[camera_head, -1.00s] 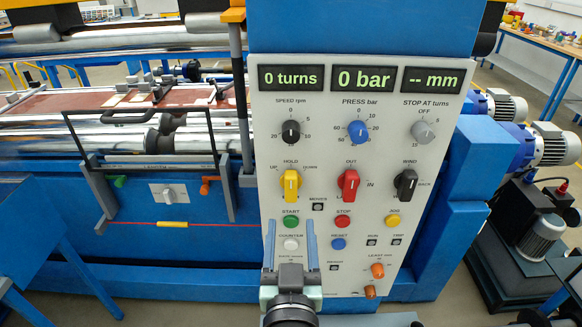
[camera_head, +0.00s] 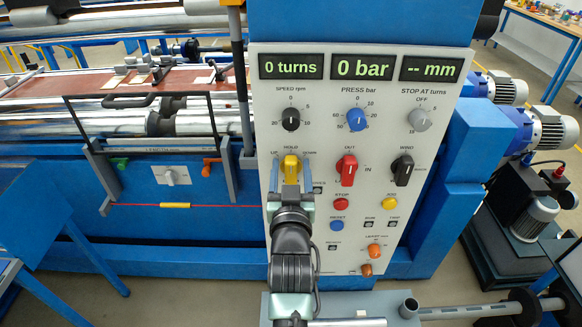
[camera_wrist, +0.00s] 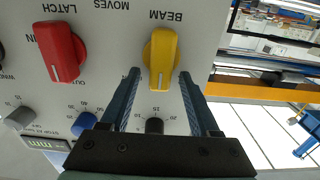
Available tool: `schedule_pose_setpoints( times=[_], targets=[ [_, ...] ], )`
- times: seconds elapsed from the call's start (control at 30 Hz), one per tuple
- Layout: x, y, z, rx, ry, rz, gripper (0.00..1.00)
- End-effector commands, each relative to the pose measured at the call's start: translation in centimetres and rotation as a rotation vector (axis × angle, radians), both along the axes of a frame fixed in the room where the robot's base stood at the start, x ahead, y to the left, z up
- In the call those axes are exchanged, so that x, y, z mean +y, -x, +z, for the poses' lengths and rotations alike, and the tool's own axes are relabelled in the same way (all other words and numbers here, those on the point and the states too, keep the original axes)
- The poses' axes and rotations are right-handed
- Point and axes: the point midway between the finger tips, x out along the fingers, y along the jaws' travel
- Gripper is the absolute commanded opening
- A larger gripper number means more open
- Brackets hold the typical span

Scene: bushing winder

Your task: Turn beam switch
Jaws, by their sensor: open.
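The beam switch is a yellow knob (camera_head: 291,167) on the left of the grey control panel (camera_head: 262,228), under the word HOLD. Its grip stands upright in line with HOLD. My gripper (camera_head: 290,175) is open in front of it, with a finger to each side. In the wrist view the knob (camera_wrist: 161,52) carries the label BEAM, and the gripper (camera_wrist: 159,75) has its fingertips beside the knob's white-marked end. Gaps show on both sides there. I cannot tell how deep the fingers reach.
A red latch knob (camera_head: 347,169) and a black knob (camera_head: 403,170) sit to the right of the beam switch. The black speed dial (camera_head: 290,118) is above it. My arm hides the panel below. A black-framed guard (camera_head: 160,180) stands left of the panel.

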Motion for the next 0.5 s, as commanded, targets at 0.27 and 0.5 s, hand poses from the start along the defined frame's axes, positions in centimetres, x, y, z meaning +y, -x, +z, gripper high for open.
schedule_pose_setpoints(
  times=[0.27, 0.5],
  targets=[
    [-0.01, -0.03, -0.01, 0.000, 0.000, 0.000, 0.55],
    [-0.01, -0.02, -0.01, 0.000, 0.000, 0.000, 0.12]
  ],
)
